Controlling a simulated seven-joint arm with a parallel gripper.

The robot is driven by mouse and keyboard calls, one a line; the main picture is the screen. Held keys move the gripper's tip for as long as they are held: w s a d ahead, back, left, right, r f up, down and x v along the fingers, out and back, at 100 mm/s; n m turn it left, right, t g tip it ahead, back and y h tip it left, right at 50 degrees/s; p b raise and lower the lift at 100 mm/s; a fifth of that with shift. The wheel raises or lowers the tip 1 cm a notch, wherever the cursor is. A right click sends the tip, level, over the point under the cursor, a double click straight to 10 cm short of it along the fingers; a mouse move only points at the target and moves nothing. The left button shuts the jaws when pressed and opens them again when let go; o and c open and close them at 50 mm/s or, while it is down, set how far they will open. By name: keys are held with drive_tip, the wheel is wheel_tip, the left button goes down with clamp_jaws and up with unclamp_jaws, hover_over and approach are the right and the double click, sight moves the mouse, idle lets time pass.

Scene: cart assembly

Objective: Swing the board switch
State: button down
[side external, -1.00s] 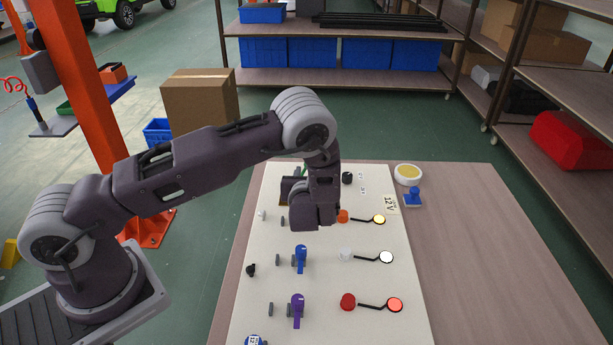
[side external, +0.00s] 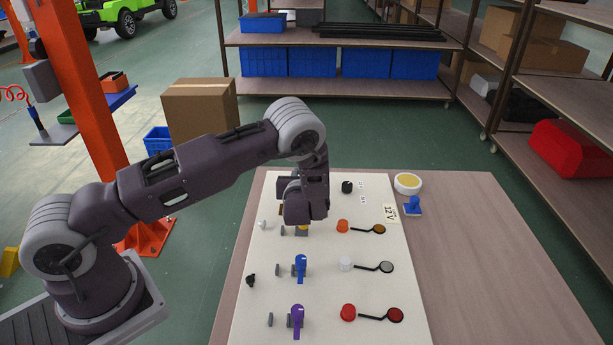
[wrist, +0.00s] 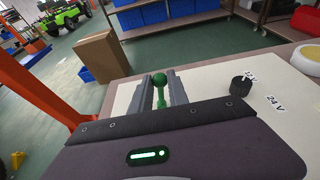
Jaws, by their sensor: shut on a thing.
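The board switch shows in the wrist view as a green lever with a round green ball on top (wrist: 159,80). My gripper (wrist: 158,76) is shut on this green lever, with one grey finger on each side of it. In the side external view my gripper (side external: 290,186) is at the far left part of the pale board (side external: 335,292), and it hides the green lever there. The round indicators to the right, amber (side external: 379,229), white (side external: 386,268) and red (side external: 395,315), look dim.
A yellow lever (side external: 303,230) is partly hidden under my gripper. Blue (side external: 301,268) and purple (side external: 297,320) levers stand nearer. A black knob (side external: 347,187) is just right of my gripper. A tape roll (side external: 408,183) and blue stamp-like piece (side external: 413,206) lie off the board.

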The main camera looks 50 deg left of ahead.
drive_tip(key=shift+s+a, duration=0.1)
drive_tip(key=shift+s+a, duration=0.6)
drive_tip(key=shift+s, duration=0.05)
drive_tip(key=shift+s+a+f, duration=0.3)
drive_tip(key=shift+s+a, duration=0.3)
drive_tip(key=c, duration=1.2)
unclamp_jaws()
drive_tip(key=shift+d, duration=0.1)
